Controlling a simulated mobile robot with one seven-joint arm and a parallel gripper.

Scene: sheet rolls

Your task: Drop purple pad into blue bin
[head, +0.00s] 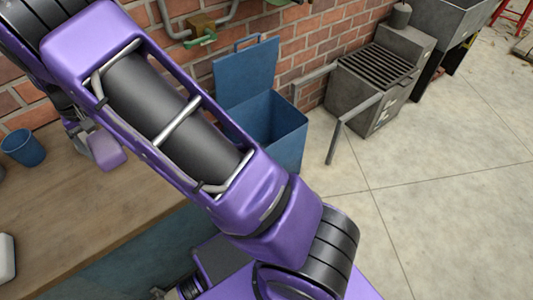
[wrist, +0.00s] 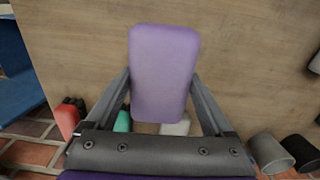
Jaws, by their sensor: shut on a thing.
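The purple pad (wrist: 163,72) is a rounded block held upright between the two fingers of my gripper (wrist: 162,88) in the wrist view. In the head view the pad (head: 108,152) shows over the wooden worktop, left of my purple arm. My gripper is shut on the pad, and its fingers are mostly hidden behind the arm in the head view. The blue bin (head: 293,135) stands on the floor beyond the worktop, against the brick wall, with its lid up. My arm hides part of the bin's near left side.
A blue cup (head: 22,148) stands at the worktop's back left. The wrist view shows a red object (wrist: 68,119), a teal one (wrist: 122,122) and a grey cup (wrist: 270,153) near the wall. A grey slatted unit (head: 365,90) stands right of the bin.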

